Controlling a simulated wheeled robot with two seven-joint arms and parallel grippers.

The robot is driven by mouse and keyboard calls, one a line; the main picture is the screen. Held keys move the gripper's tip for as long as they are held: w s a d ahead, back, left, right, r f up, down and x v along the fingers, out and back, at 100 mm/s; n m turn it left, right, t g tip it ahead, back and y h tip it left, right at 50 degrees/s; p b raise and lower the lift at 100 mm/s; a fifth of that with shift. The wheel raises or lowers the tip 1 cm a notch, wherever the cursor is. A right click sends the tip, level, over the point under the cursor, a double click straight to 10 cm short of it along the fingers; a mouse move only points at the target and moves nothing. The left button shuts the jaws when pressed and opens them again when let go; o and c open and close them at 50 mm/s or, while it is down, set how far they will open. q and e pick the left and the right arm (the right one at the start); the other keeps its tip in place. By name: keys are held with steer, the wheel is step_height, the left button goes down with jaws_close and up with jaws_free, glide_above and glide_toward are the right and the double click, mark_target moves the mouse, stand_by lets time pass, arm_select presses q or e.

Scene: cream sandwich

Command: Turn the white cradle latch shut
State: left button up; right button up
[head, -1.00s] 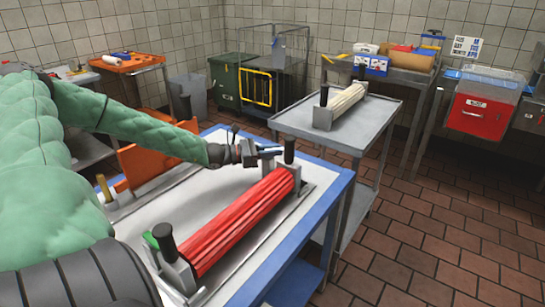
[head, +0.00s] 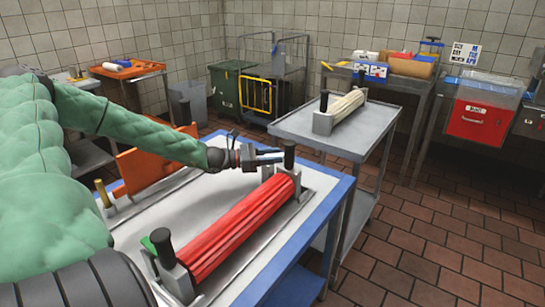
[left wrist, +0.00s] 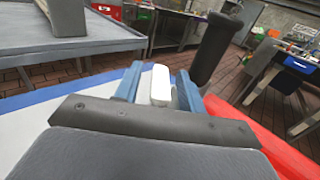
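The cradle (head: 177,279) on the near table has grey end blocks with black posts and holds a long red ridged roll (head: 238,228). The white latch (left wrist: 160,85) shows in the left wrist view, upright between the two blue fingers of my left gripper (left wrist: 160,88). Narrow gaps seem to show on both sides of it, so the fingers look open around it. In the head view my left gripper (head: 270,157) is at the cradle's far end, just left of the black post (head: 289,156); the latch is hard to make out there. My right gripper is not in view.
A black post (left wrist: 215,48) stands close to the right finger in the left wrist view. An orange panel (head: 158,163) stands left on the table. A grey trolley (head: 375,130) with a cream roll stands beyond the table. Brick floor is clear at right.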

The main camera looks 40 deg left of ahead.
arm_select(q)
steer(key=shift+s, duration=0.1)
steer(key=shift+s+a, duration=0.45)
steer(key=v, duration=0.6)
steer(key=shift+p, duration=0.3)
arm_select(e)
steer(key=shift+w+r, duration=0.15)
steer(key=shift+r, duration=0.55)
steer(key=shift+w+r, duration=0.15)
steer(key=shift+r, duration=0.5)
arm_select(q)
steer(key=shift+s+a, duration=0.1)
